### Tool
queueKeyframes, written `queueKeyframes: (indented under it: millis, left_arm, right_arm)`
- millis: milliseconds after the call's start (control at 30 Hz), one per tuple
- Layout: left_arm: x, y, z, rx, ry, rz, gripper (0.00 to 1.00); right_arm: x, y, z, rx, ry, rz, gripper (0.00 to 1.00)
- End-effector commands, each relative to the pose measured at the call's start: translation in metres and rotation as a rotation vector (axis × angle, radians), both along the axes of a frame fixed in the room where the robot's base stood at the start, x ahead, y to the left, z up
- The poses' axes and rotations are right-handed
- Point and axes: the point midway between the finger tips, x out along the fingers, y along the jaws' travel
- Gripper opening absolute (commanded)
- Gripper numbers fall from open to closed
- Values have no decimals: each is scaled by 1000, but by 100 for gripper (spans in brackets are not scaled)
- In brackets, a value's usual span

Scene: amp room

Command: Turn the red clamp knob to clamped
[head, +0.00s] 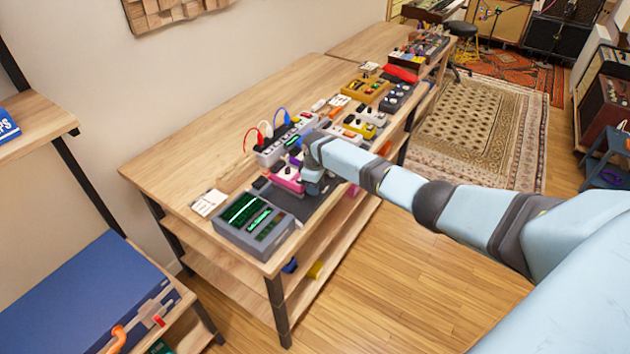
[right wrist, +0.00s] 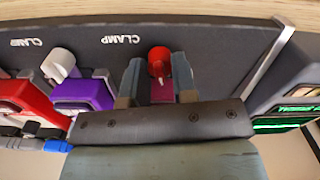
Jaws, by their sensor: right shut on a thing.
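The red clamp knob (right wrist: 158,54) shows in the right wrist view, on a dark panel (right wrist: 215,50) marked CLAMP. My right gripper (right wrist: 157,78) is shut on it, with one finger on each side. The knob's lower part is partly hidden, and I cannot tell its exact turn angle. In the head view my right gripper (head: 313,184) is down at the pedal board on the wooden bench, and the knob is hidden there. My left gripper is in neither view.
A white knob (right wrist: 58,64) sits to the left on the same panel, near a purple pedal (right wrist: 85,95). A grey unit with green screens (head: 250,222) stands at the near bench end. Several pedals and cables crowd the bench (head: 230,125); its wall side is mostly clear.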

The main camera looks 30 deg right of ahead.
Motion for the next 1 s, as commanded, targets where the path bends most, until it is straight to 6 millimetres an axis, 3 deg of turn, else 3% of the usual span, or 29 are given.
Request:
queueKeyframes:
  millis: [400, 967, 1000]
  left_arm:
    - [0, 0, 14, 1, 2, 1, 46]
    - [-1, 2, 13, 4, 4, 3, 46]
    - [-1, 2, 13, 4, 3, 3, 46]
  right_arm:
    - [0, 0, 0, 1, 2, -186, 2]
    - [0, 0, 0, 0, 0, -210, 2]
    - [0, 0, 0, 0, 0, -210, 35]
